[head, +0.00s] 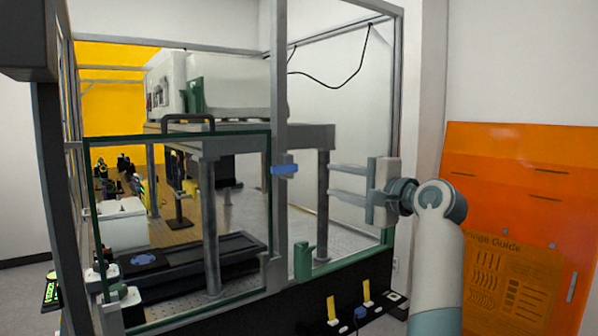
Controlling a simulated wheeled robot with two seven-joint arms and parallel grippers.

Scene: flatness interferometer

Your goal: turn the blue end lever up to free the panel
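The blue end lever (285,170) lies roughly level across the grey upright post, at the right edge of the panel. The panel (180,140) is clear with a thin dark green frame and stands in the front of the enclosure. A gap shows between the fingertips and the lever.
A green bracket (303,262) stands at the enclosure's lower edge, right of the post (280,215). A dark handle (188,119) shows near the panel's top. Yellow tabs (331,309) stand low in front. An orange board (520,180) is at the right.

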